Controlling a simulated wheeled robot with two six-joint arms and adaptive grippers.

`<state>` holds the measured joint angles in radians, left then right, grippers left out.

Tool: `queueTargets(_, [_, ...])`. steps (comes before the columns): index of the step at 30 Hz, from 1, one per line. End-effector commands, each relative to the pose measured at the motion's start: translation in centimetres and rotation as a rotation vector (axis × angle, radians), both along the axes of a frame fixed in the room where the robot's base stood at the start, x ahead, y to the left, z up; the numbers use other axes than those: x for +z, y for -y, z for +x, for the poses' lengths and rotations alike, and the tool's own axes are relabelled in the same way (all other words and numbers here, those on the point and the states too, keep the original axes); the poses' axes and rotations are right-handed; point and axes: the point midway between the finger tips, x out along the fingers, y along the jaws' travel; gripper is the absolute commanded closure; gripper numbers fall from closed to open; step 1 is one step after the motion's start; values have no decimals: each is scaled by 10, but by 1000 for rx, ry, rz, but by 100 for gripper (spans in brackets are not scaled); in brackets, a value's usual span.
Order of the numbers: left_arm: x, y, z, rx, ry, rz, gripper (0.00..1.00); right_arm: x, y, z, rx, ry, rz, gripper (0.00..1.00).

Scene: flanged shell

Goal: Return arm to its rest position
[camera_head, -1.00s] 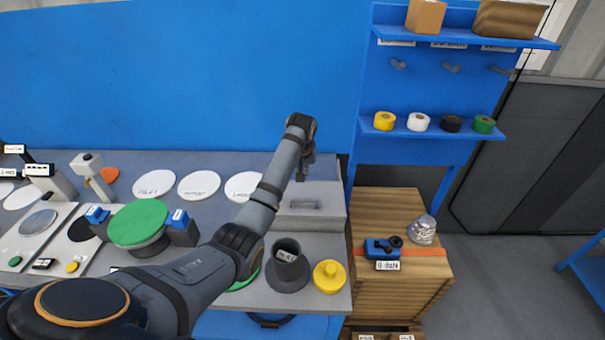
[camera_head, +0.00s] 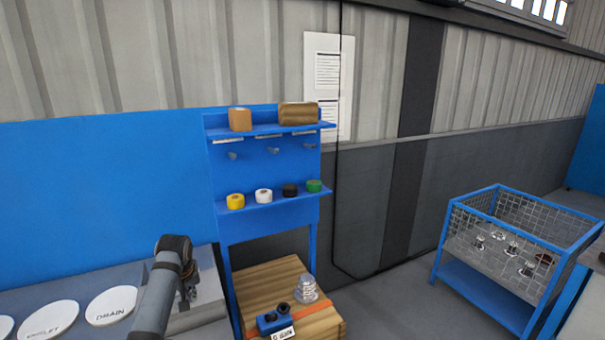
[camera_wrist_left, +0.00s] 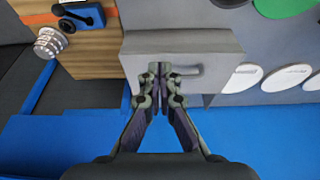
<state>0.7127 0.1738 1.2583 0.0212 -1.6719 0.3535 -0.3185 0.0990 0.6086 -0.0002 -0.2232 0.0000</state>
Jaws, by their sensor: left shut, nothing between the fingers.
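My left arm (camera_head: 155,303) reaches up from the bottom of the head view, over the grey bench. My left gripper (camera_head: 187,294) points down at its end, beside a grey block (camera_head: 208,302), and is small and partly dark in this view. In the left wrist view the gripper (camera_wrist_left: 160,72) has its two fingertips together, with nothing between them. The grey block (camera_wrist_left: 205,48) lies behind the fingertips there; I cannot tell the gap. My right arm and gripper are not in view.
White discs (camera_head: 112,306) lie on the bench to the left. A wooden crate (camera_head: 262,287) carries a blue device (camera_head: 270,322) and a silver flanged part (camera_head: 306,289). A blue shelf rack (camera_head: 270,215) stands behind it. A blue mesh cart (camera_head: 500,300) stands right, beyond open floor.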

Motion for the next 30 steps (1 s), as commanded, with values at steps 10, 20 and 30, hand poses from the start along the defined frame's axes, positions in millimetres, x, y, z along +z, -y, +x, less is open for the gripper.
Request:
queueTargets(10, [-53, 15, -53, -100, -14, 36, 100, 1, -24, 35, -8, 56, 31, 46])
queueTargets(20, [-105, 42, -161, -268, -28, 76, 100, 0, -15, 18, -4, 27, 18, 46])
queueTargets(30, [-107, 66, -274, -422, -31, 94, 100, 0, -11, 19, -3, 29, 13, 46])
